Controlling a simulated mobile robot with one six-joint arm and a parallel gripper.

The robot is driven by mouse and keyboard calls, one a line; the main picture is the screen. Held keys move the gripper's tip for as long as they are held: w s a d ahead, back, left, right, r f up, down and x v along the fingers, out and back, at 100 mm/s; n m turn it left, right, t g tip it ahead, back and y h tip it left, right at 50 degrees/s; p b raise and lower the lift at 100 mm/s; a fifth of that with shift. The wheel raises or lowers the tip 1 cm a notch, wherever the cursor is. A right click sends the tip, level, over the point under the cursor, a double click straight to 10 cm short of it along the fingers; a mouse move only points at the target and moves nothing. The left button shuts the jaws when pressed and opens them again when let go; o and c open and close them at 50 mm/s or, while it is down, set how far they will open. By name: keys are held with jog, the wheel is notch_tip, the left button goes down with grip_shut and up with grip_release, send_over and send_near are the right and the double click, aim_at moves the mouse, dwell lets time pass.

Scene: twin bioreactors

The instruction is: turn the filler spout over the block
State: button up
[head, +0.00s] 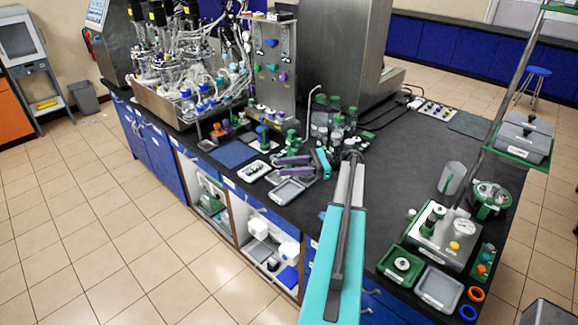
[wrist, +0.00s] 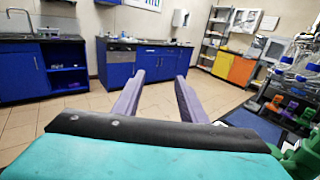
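My gripper (head: 278,167) is over the front edge of the dark bench, its purple fingers pointing left. In the wrist view the two fingers (wrist: 160,76) are apart with nothing between them. A thin bent tube (head: 311,100) rises beside dark bottles behind my gripper. It may be the filler spout, but I cannot tell for sure. I cannot clearly make out the block. A steel box with a gauge and green parts (head: 440,236) stands at the right end of the bench, apart from my gripper.
Dark bottles with green caps (head: 337,128) stand close behind my gripper. A grey tray (head: 287,191) lies just below it. Glass vessels and tubing (head: 200,75) fill the back left. The middle of the black bench top (head: 400,160) is clear. Blue cabinets (wrist: 140,62) stand across the floor.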

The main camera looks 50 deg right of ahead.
jog(key=c, duration=0.5)
jog(key=shift+n+g, duration=0.5)
jog(key=shift+g, duration=0.3)
jog(key=w+a+f, duration=0.1)
jog(key=a+f, duration=0.1)
jog(key=w+a+f, duration=0.1)
jog(key=a+f, duration=0.1)
jog(key=w+a+f+b, duration=0.1)
jog(key=a+f, duration=0.1)
jog(key=shift+a+f, duration=0.25)
jog(key=shift+f, duration=0.05)
grip_shut()
jog(key=a+f+n+g+h+b, duration=0.2)
jog(key=a+f+n+g+b, duration=0.4)
jog(key=a+f, duration=2)
jog(key=s+a+f+n+g+h+b, duration=0.2)
jog(key=s+a+f+n+g+h, duration=0.6)
jog(key=s+a+f+n, duration=0.65)
jog(key=s+a+f+n+g+h+b, duration=0.1)
jog(key=s+a+f+n+h+b, duration=0.1)
jog(key=s+f, duration=0.6)
jog(key=s+n+h, duration=0.1)
jog(key=s+n, duration=0.1)
jog(key=s, duration=0.2)
jog(key=shift+s+f+n+g+h, duration=0.15)
jog(key=shift+f+n+g+h, duration=0.15)
jog(key=shift+n+g+h, duration=0.1)
jog(key=shift+s, duration=0.1)
